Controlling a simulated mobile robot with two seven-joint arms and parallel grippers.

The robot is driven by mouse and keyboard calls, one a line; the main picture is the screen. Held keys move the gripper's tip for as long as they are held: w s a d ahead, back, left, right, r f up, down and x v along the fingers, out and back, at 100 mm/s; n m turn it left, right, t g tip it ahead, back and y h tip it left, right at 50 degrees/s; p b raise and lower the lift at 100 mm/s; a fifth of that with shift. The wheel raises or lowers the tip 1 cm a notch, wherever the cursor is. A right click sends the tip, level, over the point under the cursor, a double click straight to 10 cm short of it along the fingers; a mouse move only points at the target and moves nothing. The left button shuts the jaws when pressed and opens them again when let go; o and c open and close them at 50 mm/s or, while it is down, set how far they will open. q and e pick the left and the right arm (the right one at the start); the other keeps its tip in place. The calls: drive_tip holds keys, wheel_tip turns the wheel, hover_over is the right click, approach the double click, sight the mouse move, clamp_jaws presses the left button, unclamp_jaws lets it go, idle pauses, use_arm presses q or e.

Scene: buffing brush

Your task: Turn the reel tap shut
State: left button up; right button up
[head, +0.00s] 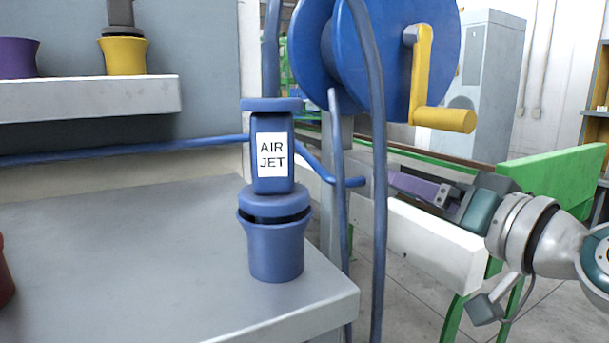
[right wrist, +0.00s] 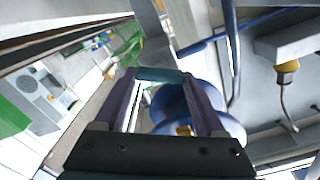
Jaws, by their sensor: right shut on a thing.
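The blue hose reel (head: 306,45) with its yellow crank (head: 422,75) stands at the top centre right. A blue pipe end (head: 351,182) sits below it, by the grey post. My right gripper (head: 388,182) reaches in from the right, low beside the post, its purple fingers pointing left. In the right wrist view, a teal bar (right wrist: 160,75) lies across between the fingertips, and the gripper is shut on it. It appears to be the reel tap's handle. In the head view this handle is hidden, so its angle is unclear there. My left gripper is out of view.
A blue tool labelled AIR JET (head: 272,180) stands upright in a blue holder (head: 276,245) on the grey bench (head: 120,260). Blue hoses (head: 377,220) hang between the bench and my right gripper. A green panel (head: 550,172) stands at the right.

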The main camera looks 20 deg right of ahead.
drive_tip(key=m+p, duration=0.1)
drive_tip(key=m, duration=1.1)
drive_tip(key=shift+d+f+p, duration=0.1)
drive_tip(key=shift+f+p, duration=0.05)
drive_tip(key=shift+p, duration=0.2)
drive_tip(key=shift+m, duration=0.3)
drive_tip(key=o, duration=1.3)
drive_tip(key=s+b, duration=0.1)
drive_tip(key=s, duration=0.5)
drive_tip(key=s+b, duration=0.1)
drive_tip(key=s, duration=0.3)
drive_tip(key=shift+d+b, duration=0.3)
drive_tip(key=shift+d, duration=0.05)
